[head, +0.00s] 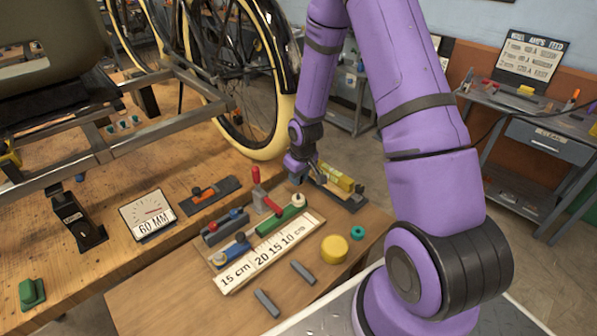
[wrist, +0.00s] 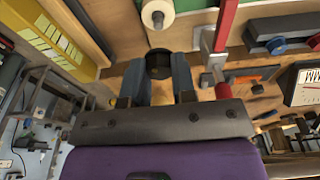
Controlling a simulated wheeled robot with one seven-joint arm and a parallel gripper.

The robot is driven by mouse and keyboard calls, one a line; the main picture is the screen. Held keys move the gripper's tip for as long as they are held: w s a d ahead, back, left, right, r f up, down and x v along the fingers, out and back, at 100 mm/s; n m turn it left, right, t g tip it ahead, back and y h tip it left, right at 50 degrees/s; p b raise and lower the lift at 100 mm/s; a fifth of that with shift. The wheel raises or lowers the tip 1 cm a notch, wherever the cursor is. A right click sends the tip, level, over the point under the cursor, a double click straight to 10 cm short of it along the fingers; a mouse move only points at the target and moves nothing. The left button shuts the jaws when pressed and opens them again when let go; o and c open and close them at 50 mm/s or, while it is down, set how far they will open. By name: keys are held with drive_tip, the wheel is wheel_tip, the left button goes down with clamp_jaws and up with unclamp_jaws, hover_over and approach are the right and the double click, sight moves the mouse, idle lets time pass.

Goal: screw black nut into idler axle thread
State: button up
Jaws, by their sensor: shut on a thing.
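In the wrist view my gripper (wrist: 159,72) has its two blue-grey fingers closed on the black nut (wrist: 158,63), a dark round piece between the tips. A cream roller (wrist: 157,12) with a dark centre lies just beyond the nut, and a gap shows between them. The dark centre looks like the idler axle end, but its thread is too small to make out. In the head view the cream roller (head: 298,200) stands at the end of a green bar (head: 281,220). My gripper (head: 298,168) is just behind it there; the fingertips and nut cannot be made out.
A red-handled clamp (head: 257,180) stands close left of the roller. A tray with a yellow box (head: 338,177) lies beside my gripper. The trike wheel (head: 265,148) is behind left.

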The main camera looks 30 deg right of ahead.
drive_tip(key=shift+f, duration=1.75)
drive_tip(key=shift+f, duration=1.35)
drive_tip(key=o, duration=1)
drive_tip(key=r, duration=0.3)
drive_tip(key=s+r, duration=0.1)
drive_tip(key=r, duration=0.6)
drive_tip(key=shift+s+d+r, duration=0.2)
drive_tip(key=shift+s+r, duration=0.15)
